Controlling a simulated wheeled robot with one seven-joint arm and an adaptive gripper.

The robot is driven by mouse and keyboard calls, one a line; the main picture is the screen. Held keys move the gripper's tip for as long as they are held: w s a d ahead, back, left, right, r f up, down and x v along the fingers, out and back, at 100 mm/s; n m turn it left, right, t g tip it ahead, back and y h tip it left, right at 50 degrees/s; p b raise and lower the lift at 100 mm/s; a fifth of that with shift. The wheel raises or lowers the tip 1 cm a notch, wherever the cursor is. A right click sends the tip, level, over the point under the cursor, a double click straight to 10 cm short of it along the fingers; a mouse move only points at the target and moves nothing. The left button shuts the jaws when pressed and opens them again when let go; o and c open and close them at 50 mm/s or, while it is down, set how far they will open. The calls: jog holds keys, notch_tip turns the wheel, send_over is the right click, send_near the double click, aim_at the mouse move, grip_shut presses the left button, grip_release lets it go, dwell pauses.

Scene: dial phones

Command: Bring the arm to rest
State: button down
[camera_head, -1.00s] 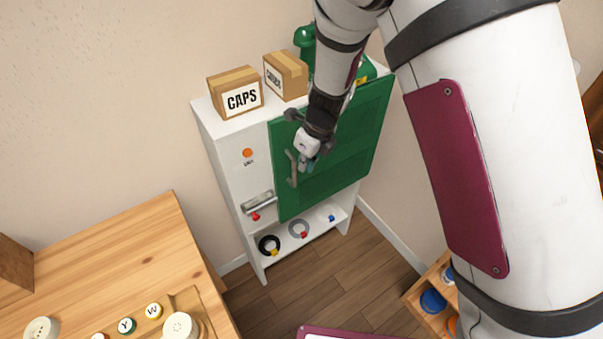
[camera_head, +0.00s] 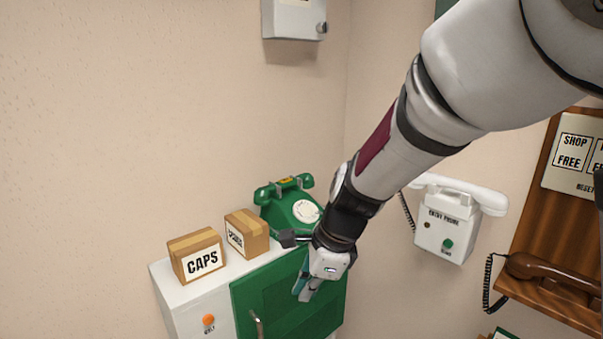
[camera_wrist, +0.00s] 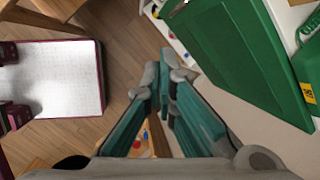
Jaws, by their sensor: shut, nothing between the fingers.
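My gripper (camera_head: 306,290) is in front of the green cabinet door (camera_head: 277,296) in the head view, with my arm reaching down from the upper right. In the wrist view its teal fingers (camera_wrist: 164,85) meet at their tips and hold nothing. The green door also shows in the wrist view (camera_wrist: 235,55), to the right of the fingers and apart from them in the picture.
On the white cabinet (camera_head: 190,300) stand a CAPS box (camera_head: 196,256), a second box (camera_head: 246,233) and a green dial phone (camera_head: 291,208). A white wall phone (camera_head: 445,225) and a brown handset (camera_head: 553,275) are on the right. Open floor (camera_wrist: 125,60) shows in the wrist view.

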jog(key=s+d+r+n+t+h, duration=0.1)
jog(key=s+d+r+n, duration=0.5)
jog(key=s+d+n, duration=0.2)
jog(key=s+d+r+n+t+h, duration=0.2)
jog(key=s+d+r+n, duration=0.5)
jog(key=s, duration=0.5)
jog(key=d+n, duration=0.2)
jog(key=d, duration=0.1)
jog(key=shift+d+n+h, duration=0.15)
jog(key=shift+n+h, duration=0.15)
jog(key=shift+s, duration=0.1)
